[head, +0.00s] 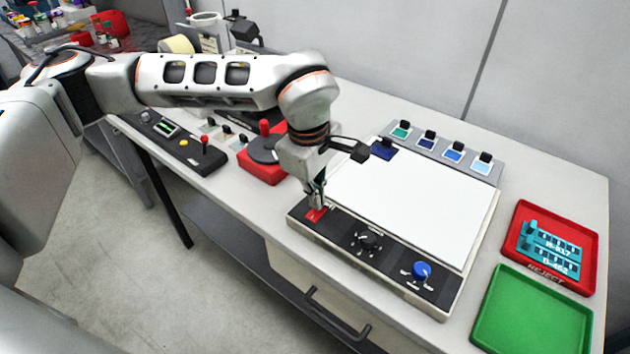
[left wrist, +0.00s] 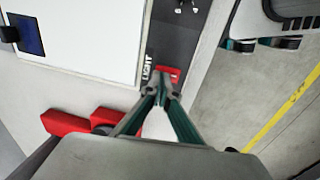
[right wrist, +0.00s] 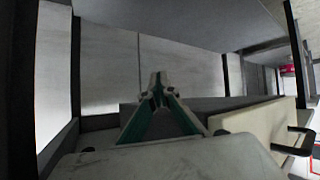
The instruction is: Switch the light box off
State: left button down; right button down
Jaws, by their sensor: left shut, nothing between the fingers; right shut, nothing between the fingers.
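The light box (head: 410,208) lies on the table with a white top panel and a dark control strip along its front. A red switch (head: 316,214) sits at the left end of that strip. It also shows in the left wrist view (left wrist: 170,73), beside the word LIGHT. My left gripper (head: 316,203) is shut and empty, with its fingertips right at the red switch; I cannot tell whether they touch it. It also shows in the left wrist view (left wrist: 160,88). My right gripper (right wrist: 158,85) is shut and empty, away from the light box, facing grey panels.
A black knob (head: 368,241) and a blue knob (head: 422,270) are on the same strip. A red REJECT tray (head: 518,262) with teal cards and an empty green tray (head: 530,318) stand at the right. Colour samples (head: 455,152) lie behind the box. A red-based device (head: 262,168) stands left.

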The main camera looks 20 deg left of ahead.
pick_arm(q)
jog(key=shift+f, duration=0.3)
jog(key=shift+w+f+b, duration=0.15)
jog(key=shift+f+b, duration=0.35)
jog(key=shift+b, duration=0.1)
jog(key=shift+d, duration=0.1)
jog(key=shift+s, duration=0.25)
jog(key=shift+s+a+r, duration=0.15)
jog(key=shift+s+a, duration=0.15)
jog(key=shift+s, duration=0.2)
